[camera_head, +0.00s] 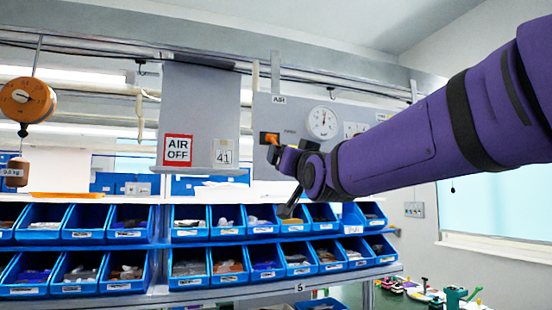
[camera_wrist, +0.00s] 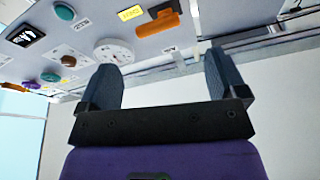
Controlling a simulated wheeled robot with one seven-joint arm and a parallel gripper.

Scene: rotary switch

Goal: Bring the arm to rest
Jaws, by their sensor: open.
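My gripper (camera_head: 275,152) is at the end of my purple arm, in front of the grey AIR panel (camera_head: 262,112). In the wrist view my gripper (camera_wrist: 162,75) is open, with two dark fingers wide apart and nothing between them. An orange rotary switch (camera_head: 269,138) is on the panel, just above and left of my gripper in the head view. In the wrist view the orange switch (camera_wrist: 160,24) lies beyond the fingertips, beside a yellow label (camera_wrist: 130,13). I cannot tell the exact gap between fingers and switch.
A round gauge (camera_head: 322,122) is on the panel, partly above my arm. An AIR OFF sign (camera_head: 178,150) hangs on a grey board to the left. Shelves of blue bins (camera_head: 128,222) run below. A balancer with a weight (camera_head: 27,100) hangs at far left.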

